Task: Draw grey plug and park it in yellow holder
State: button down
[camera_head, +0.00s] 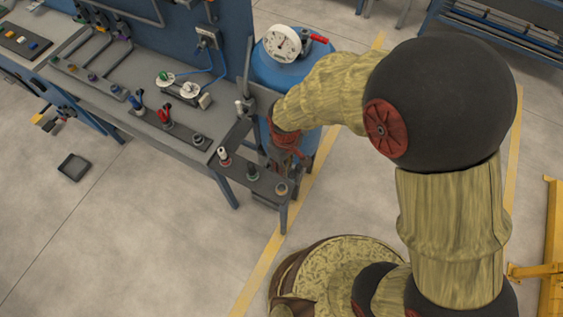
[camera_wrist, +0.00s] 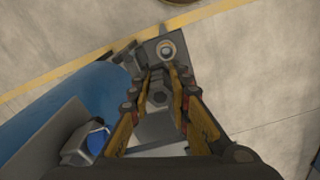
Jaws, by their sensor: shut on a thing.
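My gripper (camera_wrist: 160,76) has its two fingers closed in around a grey hexagonal plug (camera_wrist: 160,97) in the wrist view. In the head view my gripper (camera_head: 280,160) is low beside the bench end, and the plug is hidden there. A holder with a yellowish ring (camera_head: 282,188) stands at the outer end of the narrow grey shelf; it also shows in the wrist view (camera_wrist: 167,50), just beyond the fingertips. Its opening looks pale. Whether the plug touches the shelf cannot be told.
A blue tank with a gauge (camera_head: 283,44) is close behind my gripper. The grey bench (camera_head: 120,85) carries several plugs. Open floor lies in front.

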jog(key=shift+s+a+r+n, duration=0.3)
jog(key=shift+s+a+r, duration=0.2)
jog(key=shift+s, duration=0.1)
notch_tip(320, 180, down, 9)
jog(key=b, duration=0.7)
jog(key=shift+d, duration=0.2)
jog(key=shift+f+b, duration=0.75)
jog(key=shift+f, duration=0.95)
dwell(1.0)
jog(key=c, duration=1.6)
grip_release()
jog(key=shift+s, duration=0.1)
notch_tip(320, 180, up, 12)
jog(key=shift+r, duration=0.1)
